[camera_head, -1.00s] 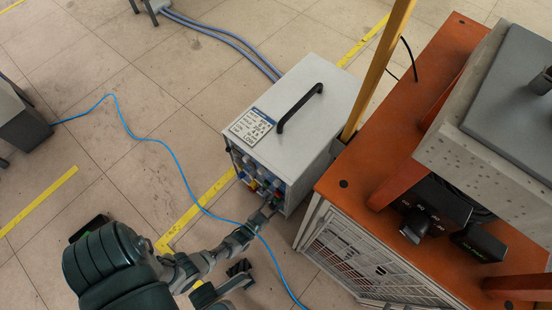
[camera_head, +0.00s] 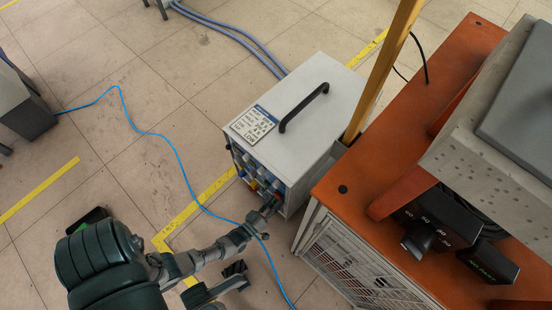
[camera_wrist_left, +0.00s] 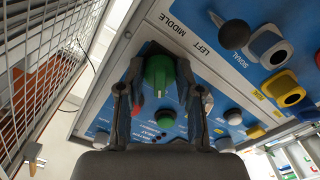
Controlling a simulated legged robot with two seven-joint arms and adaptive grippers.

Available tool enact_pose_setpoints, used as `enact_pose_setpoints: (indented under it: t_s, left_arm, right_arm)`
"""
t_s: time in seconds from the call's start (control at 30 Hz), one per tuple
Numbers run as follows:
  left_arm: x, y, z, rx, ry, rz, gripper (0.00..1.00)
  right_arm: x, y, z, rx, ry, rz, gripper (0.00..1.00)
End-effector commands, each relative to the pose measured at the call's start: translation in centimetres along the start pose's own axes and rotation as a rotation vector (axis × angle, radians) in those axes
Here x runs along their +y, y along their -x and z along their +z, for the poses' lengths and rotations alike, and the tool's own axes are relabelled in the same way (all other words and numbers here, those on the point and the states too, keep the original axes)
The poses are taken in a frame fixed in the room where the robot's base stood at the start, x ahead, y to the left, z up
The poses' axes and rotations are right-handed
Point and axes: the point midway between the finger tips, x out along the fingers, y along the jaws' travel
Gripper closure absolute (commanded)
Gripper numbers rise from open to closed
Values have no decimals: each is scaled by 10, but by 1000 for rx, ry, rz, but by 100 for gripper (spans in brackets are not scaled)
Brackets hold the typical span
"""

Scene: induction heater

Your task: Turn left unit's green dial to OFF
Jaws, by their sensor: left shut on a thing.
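The green dial (camera_wrist_left: 159,74) sits on the blue front panel (camera_wrist_left: 205,60) of the grey-white unit (camera_head: 325,85). In the left wrist view the two fingers of my left gripper (camera_wrist_left: 160,82) stand on either side of the dial and are shut on it. I cannot read the dial's setting.
A black knob (camera_wrist_left: 234,34) and yellow-ringed sockets (camera_wrist_left: 292,98) are on the same panel. An orange bench (camera_head: 365,165) with a mesh side (camera_head: 350,262) stands close to the right of the unit. A blue cable (camera_head: 175,165) lies across the floor at left.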

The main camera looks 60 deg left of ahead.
Motion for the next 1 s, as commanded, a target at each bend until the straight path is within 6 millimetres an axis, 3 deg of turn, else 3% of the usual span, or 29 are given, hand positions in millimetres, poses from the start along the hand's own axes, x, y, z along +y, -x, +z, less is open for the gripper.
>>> enact_pose_setpoints:
  t_s: [0.4, 0.97, 1.0]
  left_arm:
    - [-2, 1, 0, 1, 185, -3, 100]
    - [-4, 1, -2, 3, 210, -5, 100]
    - [-4, 1, -2, 3, 209, -5, 55]
  right_arm:
    - [0, -2, 0, 20, 2, -8, 60]
    - [0, -3, 0, 22, 2, -9, 60]
    - [0, -3, 0, 21, 2, -9, 60]
